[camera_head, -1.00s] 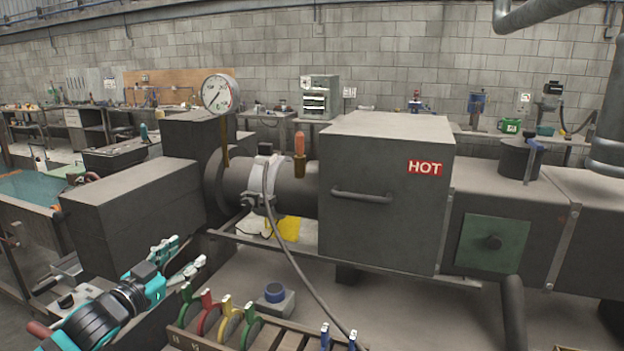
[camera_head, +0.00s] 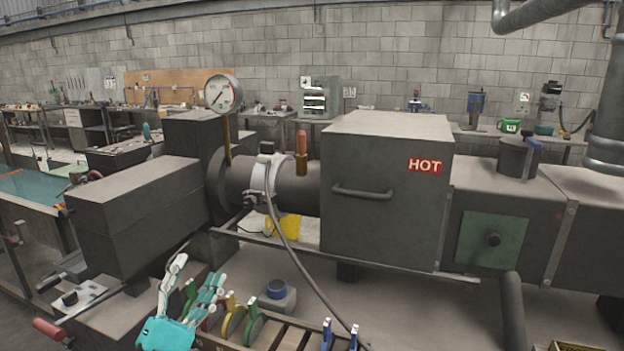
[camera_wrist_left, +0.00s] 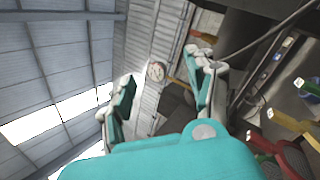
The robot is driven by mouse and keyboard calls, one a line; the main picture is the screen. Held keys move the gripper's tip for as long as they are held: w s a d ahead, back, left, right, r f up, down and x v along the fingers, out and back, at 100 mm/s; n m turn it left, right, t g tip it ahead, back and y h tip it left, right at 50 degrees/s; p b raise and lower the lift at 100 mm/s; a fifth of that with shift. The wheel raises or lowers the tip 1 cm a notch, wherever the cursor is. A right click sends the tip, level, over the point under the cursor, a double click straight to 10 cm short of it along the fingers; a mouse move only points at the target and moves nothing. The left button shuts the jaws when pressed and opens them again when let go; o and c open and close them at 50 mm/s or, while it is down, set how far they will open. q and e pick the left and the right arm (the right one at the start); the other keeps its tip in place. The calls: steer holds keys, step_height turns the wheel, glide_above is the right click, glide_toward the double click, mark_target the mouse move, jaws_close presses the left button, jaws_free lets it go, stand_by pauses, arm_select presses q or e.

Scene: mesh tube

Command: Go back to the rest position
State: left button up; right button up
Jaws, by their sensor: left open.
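My left gripper (camera_head: 196,283) is at the lower left of the head view, turquoise with pale fingertips pointing up. Its fingers are apart with nothing between them. My right gripper is in neither view.
The rack holds green (camera_head: 254,325), yellow and blue (camera_head: 327,335) handled tools. The dark machine with a HOT box (camera_head: 385,215) fills the middle, with a hose (camera_head: 297,262) hanging in front.

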arm_select(q)
steer(key=s+a+f+n+g+y, duration=0.25)
steer(key=a+f+n+y, duration=0.4)
steer(key=n, duration=0.85)
steer(key=s+a+f+n+g+y, duration=0.2)
steer(key=s+a+f+n+y, duration=0.15)
steer(key=n+y, duration=0.8)
steer(key=s+f+n+g+h, duration=0.4)
steer(key=s+f+n+g, duration=0.15)
steer(key=f+n, duration=0.6)
steer(key=s+d+f+n+g+h, duration=0.3)
steer(key=s+d+f+n+g, duration=0.25)
steer(key=s, duration=0.35)
steer(key=s+d+f+n+g+h, duration=0.35)
steer(key=s+f+n, duration=0.25)
steer(key=s, duration=0.3)
step_height(320, 180, down, 24)
steer(key=g, duration=0.2)
steer(key=s+a+f+g, duration=0.1)
steer(key=s+a+f, duration=0.2)
steer(key=s+f, duration=1.4)
steer(key=shift+s+f, duration=0.35)
steer(key=shift+f, duration=0.2)
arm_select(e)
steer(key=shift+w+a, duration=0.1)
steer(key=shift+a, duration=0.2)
arm_select(q)
steer(key=shift+y, duration=0.25)
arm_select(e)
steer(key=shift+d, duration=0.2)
